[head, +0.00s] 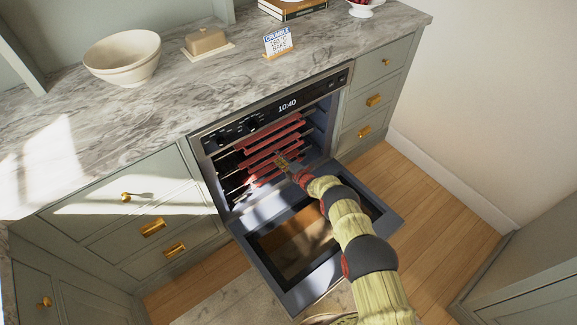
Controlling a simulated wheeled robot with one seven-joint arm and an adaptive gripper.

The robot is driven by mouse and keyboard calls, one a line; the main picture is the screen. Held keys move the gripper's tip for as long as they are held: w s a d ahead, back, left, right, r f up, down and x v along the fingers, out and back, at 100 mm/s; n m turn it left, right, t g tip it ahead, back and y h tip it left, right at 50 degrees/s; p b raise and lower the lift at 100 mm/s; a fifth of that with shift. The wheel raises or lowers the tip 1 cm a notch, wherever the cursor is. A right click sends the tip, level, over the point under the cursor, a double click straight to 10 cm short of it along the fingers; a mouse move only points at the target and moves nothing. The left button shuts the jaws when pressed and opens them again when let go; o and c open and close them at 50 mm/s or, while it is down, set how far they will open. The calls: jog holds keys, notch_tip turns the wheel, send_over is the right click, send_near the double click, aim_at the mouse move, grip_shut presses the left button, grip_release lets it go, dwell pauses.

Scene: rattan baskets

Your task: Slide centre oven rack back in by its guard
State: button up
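The oven (207,139) is open, with its door (247,250) folded down in front. Several racks with red guards (270,131) along their front edges sit one above another inside. The racks' dark wires show at the left of the cavity. How far each rack sticks out is hard to tell.
The marble counter above holds a cream bowl (122,57), a butter dish (207,42), a small sign (277,41) and books (292,8). Drawers with brass handles flank the oven on both sides. Wooden floor (440,190) is clear at the right.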

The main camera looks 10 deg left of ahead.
jog(key=v, duration=0.9)
jog(key=shift+s+d+r, duration=0.15)
jog(key=shift+d, duration=0.05)
dwell(0.3)
